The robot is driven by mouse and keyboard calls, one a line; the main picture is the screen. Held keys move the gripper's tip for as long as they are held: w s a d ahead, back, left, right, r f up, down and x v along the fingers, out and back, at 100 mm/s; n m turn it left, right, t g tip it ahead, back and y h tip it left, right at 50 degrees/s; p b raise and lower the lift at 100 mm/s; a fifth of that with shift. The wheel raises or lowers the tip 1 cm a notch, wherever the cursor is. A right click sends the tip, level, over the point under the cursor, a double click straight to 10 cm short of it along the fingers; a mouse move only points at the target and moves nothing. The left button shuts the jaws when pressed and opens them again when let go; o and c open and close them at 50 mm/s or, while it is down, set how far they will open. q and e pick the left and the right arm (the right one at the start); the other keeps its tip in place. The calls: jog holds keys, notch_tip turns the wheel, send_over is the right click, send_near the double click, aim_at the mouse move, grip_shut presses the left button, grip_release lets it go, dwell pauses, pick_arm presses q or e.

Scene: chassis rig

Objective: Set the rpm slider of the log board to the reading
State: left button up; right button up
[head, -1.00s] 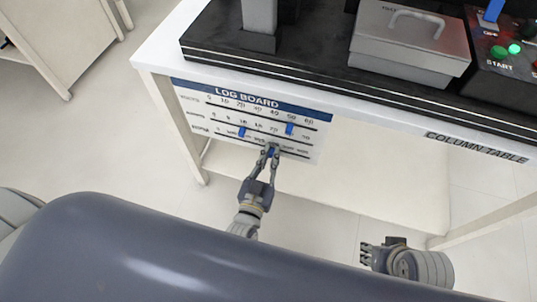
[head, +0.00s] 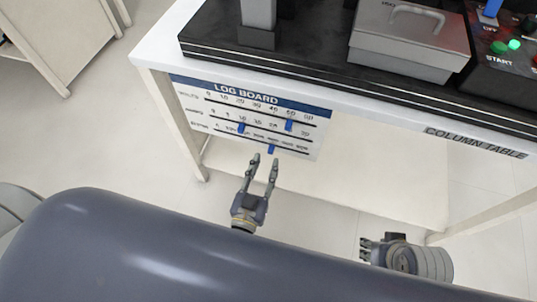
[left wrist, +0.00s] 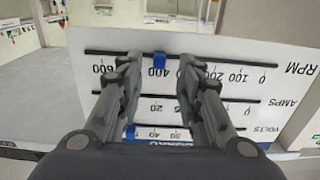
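The white log board (head: 300,112) with a blue header hangs on the table's front and carries three slotted rows with blue sliders. The rpm slider (head: 270,149) is on the lowest row. In the left wrist view the board appears upside down, and the rpm slider (left wrist: 159,61) stands at about the 400 mark. My left gripper (head: 264,161) is open and empty, just short of the rpm slider, which shows between its fingers. My right gripper (head: 369,250) is low at the right, away from the board; its finger opening is unclear. No rpm reading is legible.
The volts slider (head: 289,125) and amps slider (head: 241,128) sit on the rows above. The column table (head: 400,127) holds a black base with a grey lidded tray (head: 410,40) and a control panel with a green light (head: 514,45). The space before the board is clear.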

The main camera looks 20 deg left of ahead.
pick_arm(q)
jog(key=s, duration=0.7)
jog(key=shift+a, duration=0.1)
